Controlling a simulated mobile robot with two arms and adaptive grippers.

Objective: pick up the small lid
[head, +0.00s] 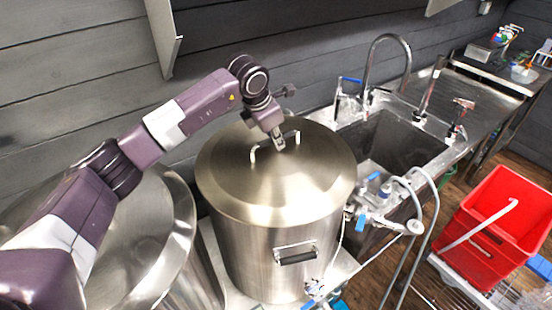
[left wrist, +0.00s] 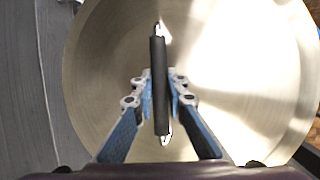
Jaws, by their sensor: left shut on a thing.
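The small lid (head: 240,180) is a round metal lid lying on the tall steel pot (head: 240,250) in the middle of the head view. Its bar handle (head: 266,146) stands up at the top. My left gripper (head: 278,143) is at this handle, reaching in from the left. In the left wrist view the lid (left wrist: 230,90) fills most of the picture. The dark grip of the handle (left wrist: 159,85) lies between the two blue-padded fingers of my left gripper (left wrist: 160,95), which are shut on it. The lid appears to rest on the pot's rim. My right gripper does not show.
A second large steel vessel (head: 150,230) stands at the left, under my arm. A sink (head: 395,145) with a curved tap (head: 375,50) is behind the pot to the right. Hoses and a valve (head: 375,205) are close to the pot's right side. A red crate (head: 500,220) stands at the right.

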